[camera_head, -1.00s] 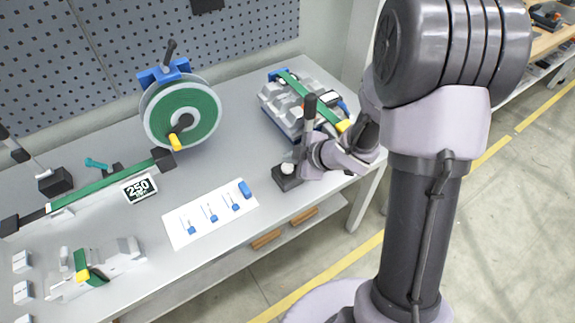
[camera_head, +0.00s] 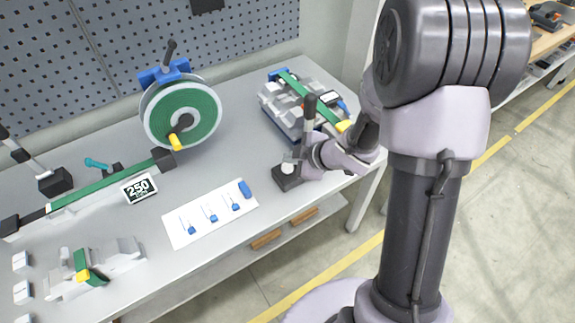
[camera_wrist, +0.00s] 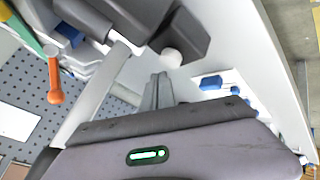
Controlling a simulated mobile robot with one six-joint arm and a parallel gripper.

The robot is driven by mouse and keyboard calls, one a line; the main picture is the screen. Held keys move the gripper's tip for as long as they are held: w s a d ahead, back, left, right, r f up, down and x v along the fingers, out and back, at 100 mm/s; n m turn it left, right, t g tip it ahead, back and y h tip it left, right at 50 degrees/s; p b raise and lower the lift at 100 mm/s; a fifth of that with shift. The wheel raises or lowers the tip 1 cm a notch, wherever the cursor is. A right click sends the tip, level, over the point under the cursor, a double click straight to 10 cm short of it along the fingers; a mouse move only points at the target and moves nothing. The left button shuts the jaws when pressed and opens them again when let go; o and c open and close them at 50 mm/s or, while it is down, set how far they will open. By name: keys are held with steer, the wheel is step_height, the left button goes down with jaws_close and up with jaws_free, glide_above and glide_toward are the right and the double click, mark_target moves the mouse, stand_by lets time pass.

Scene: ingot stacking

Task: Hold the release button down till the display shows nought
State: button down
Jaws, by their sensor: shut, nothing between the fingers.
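A dark block (camera_head: 287,178) with a round white button on top (camera_head: 288,167) sits near the bench's front edge. In the wrist view, the white button (camera_wrist: 171,57) shows on the dark block (camera_wrist: 190,32). My gripper (camera_head: 298,165) is shut and empty right beside the button; in the wrist view its fingertips (camera_wrist: 160,78) point towards it. I cannot tell whether they touch it. A white-framed display (camera_head: 139,189) reads 250, with smaller unreadable text below. A small screen (camera_head: 330,98) on the strapped stack is too small to read.
A grey stack bound with green strap (camera_head: 292,97) and an upright black lever (camera_head: 309,106) stand close behind my gripper. A green strap reel (camera_head: 205,113) stands at the back. A white instruction sheet (camera_head: 180,232) lies left of the block. Bare bench lies between sheet and reel.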

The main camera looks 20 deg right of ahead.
mark_target(290, 168)
steer(key=shift+f+b, duration=0.35)
steer(key=shift+f, duration=0.1)
steer(key=shift+f+b, duration=0.45)
steer(key=shift+f, duration=0.05)
stand_by(0.6)
stand_by(2.9)
steer(key=shift+r+p, duration=0.95)
step_height(290, 168, up, 5)
steer(key=p, duration=0.5)
steer(key=shift+r, duration=0.15)
